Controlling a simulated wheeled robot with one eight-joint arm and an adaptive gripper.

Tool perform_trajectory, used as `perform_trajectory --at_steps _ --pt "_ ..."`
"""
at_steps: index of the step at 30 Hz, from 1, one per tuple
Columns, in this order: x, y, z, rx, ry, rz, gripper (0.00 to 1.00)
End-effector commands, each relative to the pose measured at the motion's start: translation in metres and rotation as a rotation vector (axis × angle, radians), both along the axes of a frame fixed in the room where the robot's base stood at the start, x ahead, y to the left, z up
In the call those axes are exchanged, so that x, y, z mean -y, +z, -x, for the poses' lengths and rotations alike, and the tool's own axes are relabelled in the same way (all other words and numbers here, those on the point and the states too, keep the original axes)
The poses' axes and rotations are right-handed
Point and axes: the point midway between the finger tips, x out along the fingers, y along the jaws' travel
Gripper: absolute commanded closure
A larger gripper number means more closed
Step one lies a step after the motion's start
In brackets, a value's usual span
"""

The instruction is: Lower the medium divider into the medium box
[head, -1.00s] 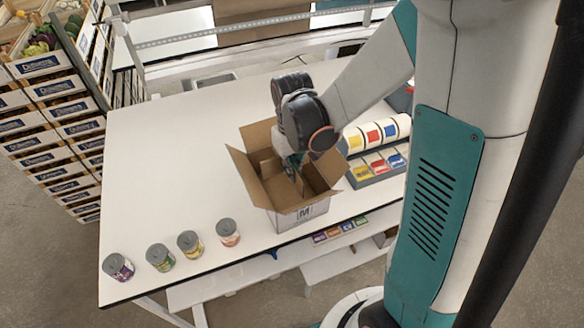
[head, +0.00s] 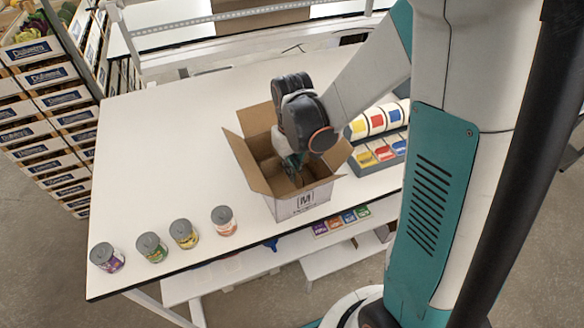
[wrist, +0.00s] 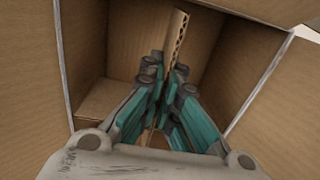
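The medium box (head: 322,196) is an open cardboard carton with an "M" label, its flaps spread, standing on the white table. Its inner walls fill the wrist view (wrist: 228,70). My gripper (head: 291,165) reaches down into the box opening. In the wrist view my gripper (wrist: 166,95) has its teal fingers close together on both sides of the medium divider (wrist: 179,38), a thin cardboard sheet with a corrugated edge. The divider stands upright inside the box between the walls. Its lower edge is hidden, so I cannot tell whether it touches the bottom.
Several cans (head: 184,233) stand in a row along the table's front left edge. A rack of coloured packs (head: 376,135) stands right of the box. More small packs (head: 340,221) lie on a shelf below the table. The table's left middle is clear.

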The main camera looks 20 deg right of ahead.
Motion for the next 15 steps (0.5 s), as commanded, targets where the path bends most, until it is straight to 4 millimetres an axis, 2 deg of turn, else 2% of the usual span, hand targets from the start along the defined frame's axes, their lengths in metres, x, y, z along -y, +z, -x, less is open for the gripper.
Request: perform_trajectory --at_steps 15 --pt "0.000 -0.035 0.000 0.000 0.000 0.000 1.00"
